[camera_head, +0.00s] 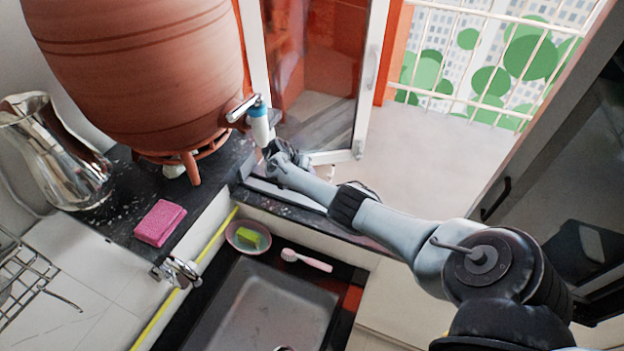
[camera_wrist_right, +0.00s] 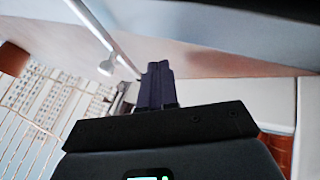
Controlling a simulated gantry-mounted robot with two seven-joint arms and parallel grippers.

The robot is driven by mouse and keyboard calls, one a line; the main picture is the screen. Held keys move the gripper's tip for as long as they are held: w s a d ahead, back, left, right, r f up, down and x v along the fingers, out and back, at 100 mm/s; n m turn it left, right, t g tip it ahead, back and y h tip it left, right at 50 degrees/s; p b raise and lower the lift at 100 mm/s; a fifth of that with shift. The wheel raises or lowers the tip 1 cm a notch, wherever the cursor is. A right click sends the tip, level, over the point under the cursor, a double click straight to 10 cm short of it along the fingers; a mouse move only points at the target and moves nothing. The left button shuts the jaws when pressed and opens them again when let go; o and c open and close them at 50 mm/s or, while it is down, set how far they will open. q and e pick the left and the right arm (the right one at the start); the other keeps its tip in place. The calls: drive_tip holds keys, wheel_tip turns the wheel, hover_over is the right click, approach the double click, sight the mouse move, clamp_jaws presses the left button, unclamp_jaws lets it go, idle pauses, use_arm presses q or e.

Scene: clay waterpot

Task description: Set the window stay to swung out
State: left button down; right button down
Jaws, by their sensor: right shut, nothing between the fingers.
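My right gripper (camera_head: 272,150) is by the window's lower left corner, just below the clay pot's tap; its fingertips are small and partly hidden there. In the right wrist view its dark fingers (camera_wrist_right: 156,85) are together with nothing between them. The glazed window sash (camera_head: 322,70) stands open in its white frame, with a small fitting (camera_head: 358,149) low on its right edge. In the wrist view a pale bar (camera_wrist_right: 100,30) runs to the left of the fingers, with a white knob-like piece (camera_wrist_right: 107,66) beside it. I cannot tell which part is the window stay. My left gripper is not in view.
The big clay waterpot (camera_head: 150,70) with its tap (camera_head: 243,108) stands close to my right gripper. A metal jug (camera_head: 55,150), pink sponge (camera_head: 160,222), soap dish (camera_head: 238,238), brush (camera_head: 306,260) and sink (camera_head: 265,310) are nearby. A railing (camera_head: 480,60) is outside.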

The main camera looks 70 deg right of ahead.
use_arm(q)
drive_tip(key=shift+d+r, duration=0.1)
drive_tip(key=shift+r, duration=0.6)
use_arm(e)
drive_tip(key=v, duration=0.8)
drive_tip(key=shift+r, duration=0.3)
drive_tip(key=shift+w+d, duration=0.1)
